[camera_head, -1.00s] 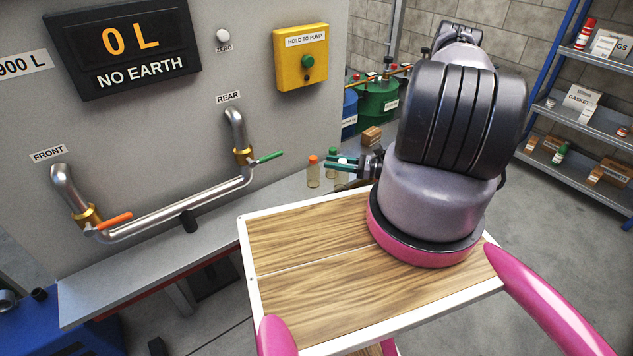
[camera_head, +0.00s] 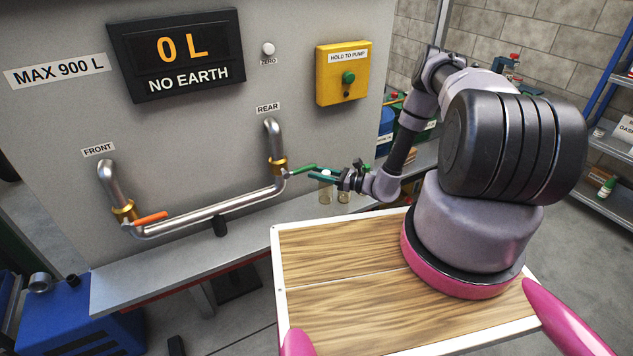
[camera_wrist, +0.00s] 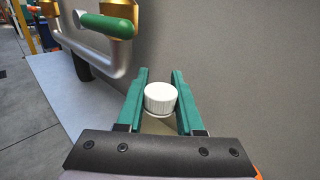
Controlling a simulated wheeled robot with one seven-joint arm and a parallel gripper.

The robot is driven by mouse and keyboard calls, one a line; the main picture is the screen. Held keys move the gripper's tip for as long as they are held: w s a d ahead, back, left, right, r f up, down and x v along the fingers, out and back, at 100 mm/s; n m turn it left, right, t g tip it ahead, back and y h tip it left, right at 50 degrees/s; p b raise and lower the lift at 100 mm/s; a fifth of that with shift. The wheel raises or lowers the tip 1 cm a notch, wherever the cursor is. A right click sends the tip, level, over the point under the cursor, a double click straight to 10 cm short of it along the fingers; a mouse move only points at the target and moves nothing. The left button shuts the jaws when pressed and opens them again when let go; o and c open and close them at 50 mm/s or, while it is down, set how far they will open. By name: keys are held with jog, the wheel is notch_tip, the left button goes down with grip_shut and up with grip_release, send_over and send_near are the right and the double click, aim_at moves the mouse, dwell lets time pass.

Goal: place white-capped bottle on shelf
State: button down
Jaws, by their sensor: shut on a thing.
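The white-capped bottle (camera_wrist: 160,98) shows in the wrist view as a ribbed white cap between my gripper's two green fingers; its body is mostly hidden below the cap. My gripper (camera_wrist: 158,100) is shut on it. In the head view my gripper (camera_head: 325,174) is over the grey ledge, and a pale bottle body (camera_head: 325,191) shows under the fingers. I cannot tell whether its base touches the ledge. A blue-posted rack with grey shelves (camera_head: 610,152) stands at the far right, partly cut off.
Another small bottle (camera_head: 343,197) stands close beside the gripper, partly hidden. The green-handled valve (camera_head: 302,169) and its pipe are just left of the fingers. The grey ledge (camera_head: 180,265) is clear at left. A wooden-topped surface (camera_head: 350,270) lies in front.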

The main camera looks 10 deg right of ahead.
jog(key=shift+w+a+f, duration=0.1)
jog(key=shift+a+f, duration=0.1)
jog(key=shift+f, duration=0.7)
jog(key=shift+w+a+f, duration=0.1)
jog(key=shift+a+f, duration=0.05)
jog(key=shift+f, duration=0.85)
jog(key=c, duration=0.5)
grip_release()
jog(key=shift+c, duration=0.2)
